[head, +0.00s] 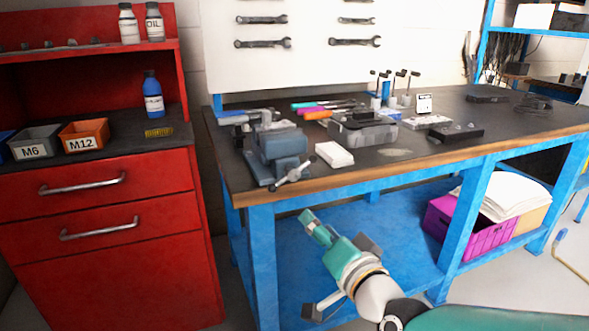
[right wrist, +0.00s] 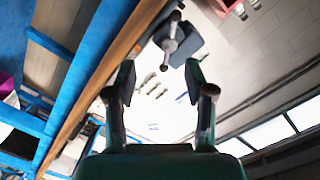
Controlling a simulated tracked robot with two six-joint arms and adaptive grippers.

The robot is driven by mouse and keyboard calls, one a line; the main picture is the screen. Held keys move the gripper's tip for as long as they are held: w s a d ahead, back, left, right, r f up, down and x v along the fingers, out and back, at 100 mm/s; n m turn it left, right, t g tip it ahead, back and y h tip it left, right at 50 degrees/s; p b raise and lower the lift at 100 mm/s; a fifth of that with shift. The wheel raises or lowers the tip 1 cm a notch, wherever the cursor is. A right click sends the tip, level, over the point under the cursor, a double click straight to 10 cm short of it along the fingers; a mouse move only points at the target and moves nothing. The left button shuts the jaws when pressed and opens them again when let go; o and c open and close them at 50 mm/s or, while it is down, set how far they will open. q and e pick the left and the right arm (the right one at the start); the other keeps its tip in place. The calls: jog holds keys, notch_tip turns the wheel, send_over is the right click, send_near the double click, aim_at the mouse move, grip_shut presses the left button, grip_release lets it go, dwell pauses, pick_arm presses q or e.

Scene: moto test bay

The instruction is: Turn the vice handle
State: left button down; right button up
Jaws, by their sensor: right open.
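The blue-grey vice (head: 278,145) is mounted at the front left corner of the workbench. Its light metal handle (head: 294,174) is a bar with rounded ends, slanting at the vice's front over the bench edge. In the right wrist view the handle (right wrist: 171,40) shows beyond the fingertips, with the vice (right wrist: 187,48) behind it. My right gripper (head: 308,266) is open and empty, below and in front of the handle and apart from it. Its two spread fingers also show in the right wrist view (right wrist: 159,82). My left gripper is out of view.
The workbench (head: 400,160) has a wooden front edge and blue legs. A white box (head: 334,154) lies right of the vice. A magenta crate (head: 470,233) stands on the lower shelf. A red cabinet (head: 110,250) stands at left. The space before the handle looks clear.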

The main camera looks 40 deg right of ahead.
aim_at(295, 176)
jog(key=shift+m+t, duration=0.4)
jog(key=x, duration=0.5)
jog(key=d+r+p+x, duration=0.1)
jog(key=x, duration=0.4)
jog(key=r+x, duration=0.1)
jog(key=x, duration=0.4)
jog(key=shift+w+d+r+p, duration=0.25)
jog(key=shift+d+p, duration=0.1)
jog(key=shift+p, duration=0.05)
jog(key=shift+c, duration=0.4)
grip_shut()
